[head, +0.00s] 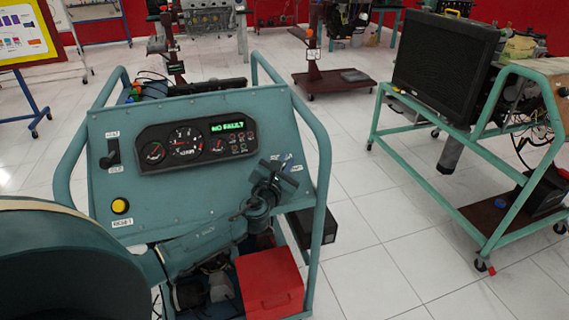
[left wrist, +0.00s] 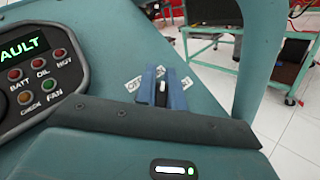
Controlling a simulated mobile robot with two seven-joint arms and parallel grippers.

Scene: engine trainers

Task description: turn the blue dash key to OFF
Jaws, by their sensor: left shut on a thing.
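The teal dash panel (head: 190,110) stands at the left centre in the head view, with a gauge cluster reading "NO FAULT". My left gripper (head: 272,178) is at the panel's right side, over the key's place, and hides the key in the head view. In the left wrist view the blue key (left wrist: 177,97) shows just past the dark gripper bar, with my left gripper (left wrist: 162,92) shut on it. An OFF label (left wrist: 134,84) lies to its left; other small white labels around it are hard to read. Its exact turn angle is unclear. My right gripper is out of view.
A yellow button (head: 120,206) and a dark switch (head: 112,155) sit on the panel's left. Teal tube rails flank the panel. A red box (head: 270,283) stands below it. Another engine stand (head: 490,140) is at right, with open tiled floor between.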

